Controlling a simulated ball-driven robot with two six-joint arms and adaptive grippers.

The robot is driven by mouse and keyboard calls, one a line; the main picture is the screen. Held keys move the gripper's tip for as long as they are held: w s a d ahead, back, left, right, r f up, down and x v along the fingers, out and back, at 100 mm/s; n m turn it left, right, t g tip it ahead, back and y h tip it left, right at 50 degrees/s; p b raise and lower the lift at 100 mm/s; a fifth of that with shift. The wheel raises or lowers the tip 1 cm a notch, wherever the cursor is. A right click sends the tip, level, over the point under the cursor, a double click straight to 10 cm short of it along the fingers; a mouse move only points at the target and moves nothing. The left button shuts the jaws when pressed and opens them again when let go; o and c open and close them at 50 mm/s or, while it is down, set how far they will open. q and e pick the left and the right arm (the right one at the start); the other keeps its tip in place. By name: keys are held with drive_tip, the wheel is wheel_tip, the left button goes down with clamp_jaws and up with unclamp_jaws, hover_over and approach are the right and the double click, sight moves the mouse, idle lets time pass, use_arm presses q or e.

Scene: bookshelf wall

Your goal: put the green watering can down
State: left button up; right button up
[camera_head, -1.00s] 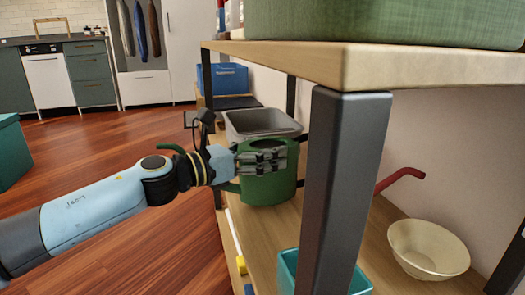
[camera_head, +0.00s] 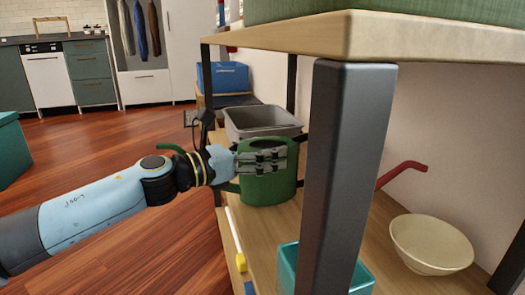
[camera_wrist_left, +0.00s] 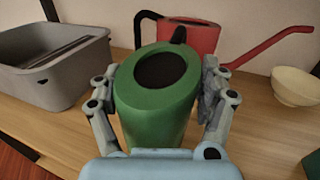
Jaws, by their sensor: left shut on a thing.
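The green watering can (camera_head: 268,188) is upright at the shelf board in the head view, in front of the grey bin. My left gripper (camera_head: 262,160) comes from the left and is shut on its body. In the left wrist view the green can (camera_wrist_left: 155,95) stands between the two fingers of my left gripper (camera_wrist_left: 160,95), one finger on each side. Whether its base touches the board is hard to tell. My right gripper is not in view.
A grey bin (camera_head: 262,122) stands behind the can. A red watering can (camera_wrist_left: 190,38) is beyond it near the wall. A dark shelf post (camera_head: 345,180) rises at the right, with a cream bowl (camera_head: 432,244) past it. A teal box (camera_head: 288,268) is nearer on the wooden shelf (camera_head: 262,232).

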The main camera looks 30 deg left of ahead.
use_arm(q)
drive_tip(key=o, duration=1.6)
drive_tip(key=shift+r, duration=0.1)
drive_tip(key=shift+o, duration=0.4)
drive_tip(key=shift+r, duration=4.95)
